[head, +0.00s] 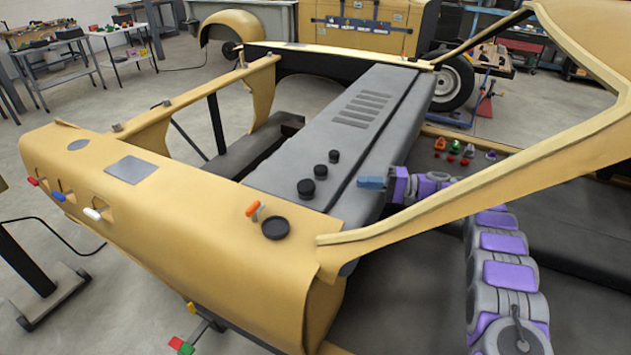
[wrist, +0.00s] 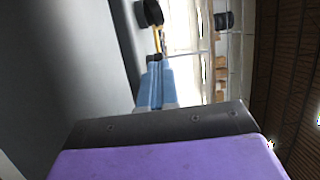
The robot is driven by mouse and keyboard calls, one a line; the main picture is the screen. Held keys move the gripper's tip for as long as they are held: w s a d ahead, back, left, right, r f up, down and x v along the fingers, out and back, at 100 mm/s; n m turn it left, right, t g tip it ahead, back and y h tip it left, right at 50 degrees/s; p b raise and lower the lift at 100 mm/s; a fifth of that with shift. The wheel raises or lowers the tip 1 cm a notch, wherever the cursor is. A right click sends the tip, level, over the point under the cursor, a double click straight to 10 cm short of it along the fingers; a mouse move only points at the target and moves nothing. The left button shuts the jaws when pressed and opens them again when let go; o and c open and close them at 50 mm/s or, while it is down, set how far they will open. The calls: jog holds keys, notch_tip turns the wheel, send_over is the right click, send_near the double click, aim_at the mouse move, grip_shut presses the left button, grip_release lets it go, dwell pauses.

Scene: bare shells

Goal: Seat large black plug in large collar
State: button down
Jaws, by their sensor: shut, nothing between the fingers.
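Three black round plugs stand in a row on the grey panel in the head view. The large black plug (head: 306,188) is nearest, with a middle-sized plug (head: 321,171) and a small plug (head: 334,156) behind it. A wide black round piece (head: 275,228), which looks like the large collar, lies on the yellow shell; I cannot tell how deep its opening is. My gripper (head: 370,183) is right of the plugs, over the grey panel's right side, apart from them. Its blue fingers are shut and empty.
An orange-handled piece (head: 253,209) stands beside the collar. The yellow frame bar (head: 480,190) slants in front of my arm. Small coloured pieces (head: 455,150) lie behind my arm. The grey panel's louvred part (head: 362,108) is clear.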

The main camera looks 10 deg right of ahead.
aim_at(326, 195)
jog(key=shift+w+a+f+b, duration=0.15)
jog(key=shift+a+b, duration=0.15)
jog(key=shift+a, duration=0.25)
jog(key=shift+w+a, duration=0.15)
jog(key=shift+w, duration=0.1)
jog(key=b+x, duration=0.2)
jog(key=x, duration=0.4)
jog(key=shift+a, duration=0.3)
jog(key=a, duration=0.2)
jog(key=s+a+b, duration=0.1)
jog(key=shift+s+a, duration=0.1)
jog(key=shift+a, duration=0.3)
jog(key=shift+s, duration=0.1)
jog(key=shift+v, duration=0.8)
jog(key=shift+a, duration=0.95)
jog(key=shift+d+p, duration=0.1)
jog(key=shift+p, duration=0.2)
jog(key=shift+s+d+r+p, duration=0.1)
jog(key=shift+r+p, duration=0.1)
jog(key=shift+p, duration=0.25)
